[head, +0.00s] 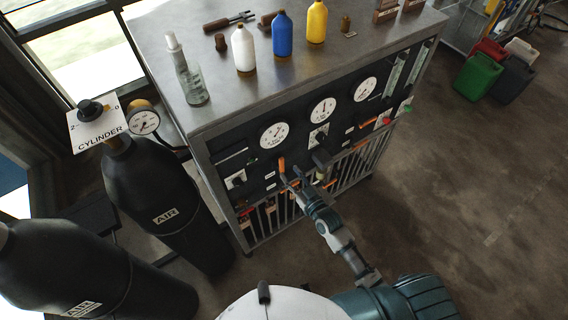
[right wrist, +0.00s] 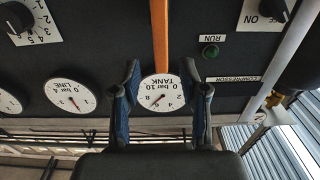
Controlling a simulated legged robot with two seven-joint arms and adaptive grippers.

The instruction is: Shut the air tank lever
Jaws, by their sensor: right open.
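An orange lever (head: 282,164) stands upright on the dark front panel of the metal cabinet, below the left gauge. In the right wrist view the orange lever (right wrist: 160,30) runs down from the top edge and ends in front of the gauge marked TANK (right wrist: 162,96). My right gripper (head: 291,177) is at the panel, just beside and below the lever. Its fingers (right wrist: 160,72) are open, one on each side of the lever's end, with a visible gap on both sides. The lever's pivot and label are not readable. My left gripper is out of view.
The panel has other gauges (head: 322,108), knobs and a dark handle (head: 320,158) close to my right gripper. Bottles such as a blue one (head: 282,34) stand on the cabinet top (head: 185,25). Black AIR cylinders (head: 160,190) stand at left.

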